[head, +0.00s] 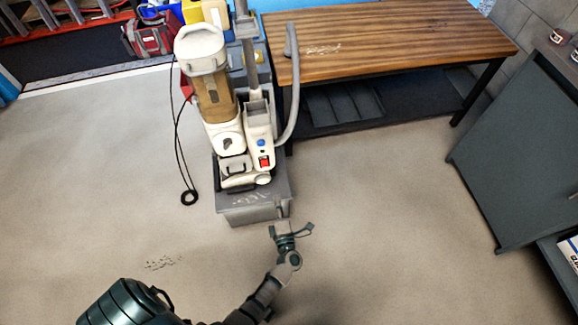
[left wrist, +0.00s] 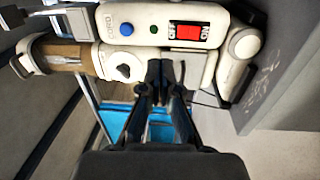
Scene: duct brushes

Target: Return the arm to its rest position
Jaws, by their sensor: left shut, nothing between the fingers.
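My left gripper (head: 291,229) is in front of the grey box and shows below it in the head view. In the left wrist view its fingers (left wrist: 166,70) are together, with nothing held between them. A white vacuum cleaner (head: 212,95) with a tan canister stands upright on the grey box (head: 250,211). The vacuum's panel (left wrist: 165,25), with a blue button and a red on/off switch, is just beyond the fingertips in the left wrist view. I cannot tell from these views whether they touch it. My right gripper is not in view.
A wooden-topped table (head: 390,45) with black legs stands behind and right of the box. A dark grey cabinet (head: 520,150) is at the right. A black cord (head: 180,150) hangs left of the vacuum. A red bag (head: 152,35) lies at the back left. The front floor is mostly clear.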

